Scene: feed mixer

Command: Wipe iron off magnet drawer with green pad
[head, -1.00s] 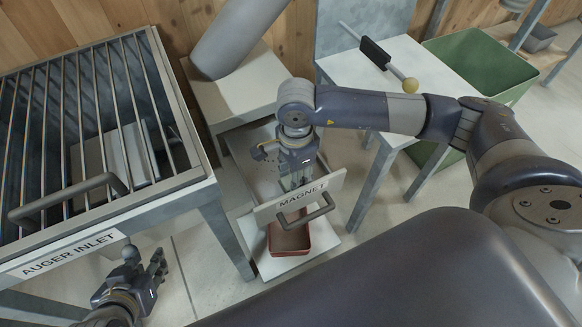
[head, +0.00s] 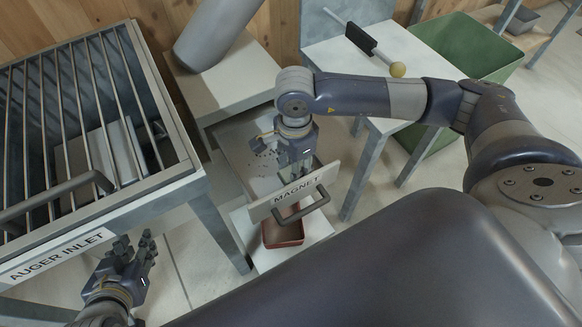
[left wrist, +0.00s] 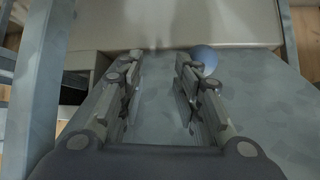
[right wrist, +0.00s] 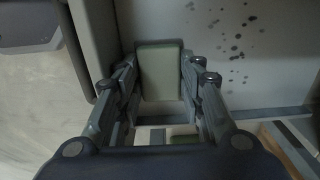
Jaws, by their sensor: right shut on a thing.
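The magnet drawer (head: 292,192) is pulled out, with its labelled front and dark handle facing me. Dark iron specks (head: 262,150) lie on its pale plate, and they also show in the right wrist view (right wrist: 237,45). My right gripper (head: 293,172) is inside the drawer, behind its front. It is shut on the green pad (right wrist: 160,72), which sits between its fingers beside the specks. Whether the pad touches the plate is unclear. My left gripper (head: 135,246) is open and empty beside the auger inlet, its fingers apart in the left wrist view (left wrist: 160,62).
A red tray (head: 283,234) stands below the drawer front. The barred auger inlet (head: 60,255) is at left.

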